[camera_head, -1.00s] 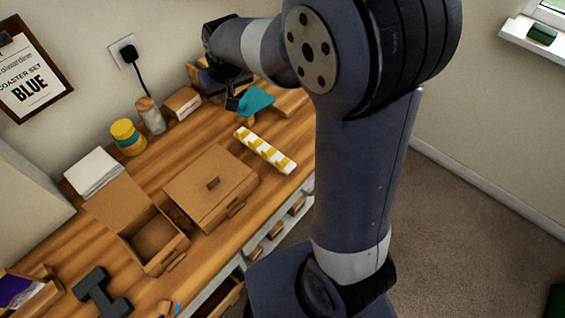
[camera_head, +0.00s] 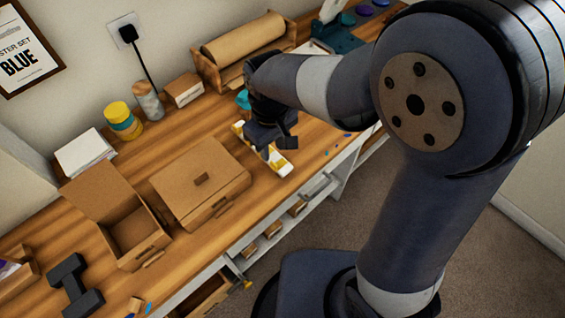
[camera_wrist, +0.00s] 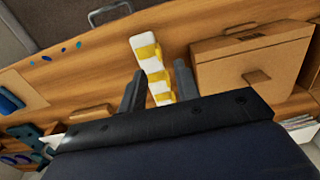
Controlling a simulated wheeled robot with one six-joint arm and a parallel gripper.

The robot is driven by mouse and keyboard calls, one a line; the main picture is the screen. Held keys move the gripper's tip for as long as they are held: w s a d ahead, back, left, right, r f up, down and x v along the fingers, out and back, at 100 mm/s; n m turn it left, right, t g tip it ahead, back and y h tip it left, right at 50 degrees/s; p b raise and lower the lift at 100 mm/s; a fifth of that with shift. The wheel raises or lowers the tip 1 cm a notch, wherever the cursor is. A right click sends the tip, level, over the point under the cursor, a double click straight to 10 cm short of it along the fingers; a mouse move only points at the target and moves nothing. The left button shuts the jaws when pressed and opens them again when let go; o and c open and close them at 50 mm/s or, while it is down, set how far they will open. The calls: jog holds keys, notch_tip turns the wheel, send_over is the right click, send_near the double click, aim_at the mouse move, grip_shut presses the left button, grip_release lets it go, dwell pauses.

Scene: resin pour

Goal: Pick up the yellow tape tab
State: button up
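A white strip (camera_wrist: 143,41) carries several yellow tape tabs (camera_wrist: 147,52) in a row, lying on the wooden worktop. In the head view the strip (camera_head: 281,169) shows partly behind my gripper (camera_head: 272,148), which is just above it and hides its middle. In the wrist view my gripper (camera_wrist: 161,70) is open, its two dark fingers apart on either side of the strip. Tabs show between the fingers, with nothing visibly held. Whether the fingertips touch any tab cannot be told.
A closed cardboard box (camera_head: 203,180) stands left of the strip, with an open box (camera_head: 128,232) farther left. A paper roll in a holder (camera_head: 245,42) stands at the back. Small coloured bits (camera_head: 337,143) lie right of the strip.

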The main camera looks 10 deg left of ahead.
aim_at(272, 162)
jog(key=shift+w+a+f+p, duration=0.1)
jog(key=shift+w+f+p, duration=0.1)
jog(key=shift+f, duration=1.55)
jog(key=shift+w+f+p, duration=0.1)
jog(key=shift+f+p, duration=0.05)
jog(key=shift+f, duration=1.6)
grip_shut()
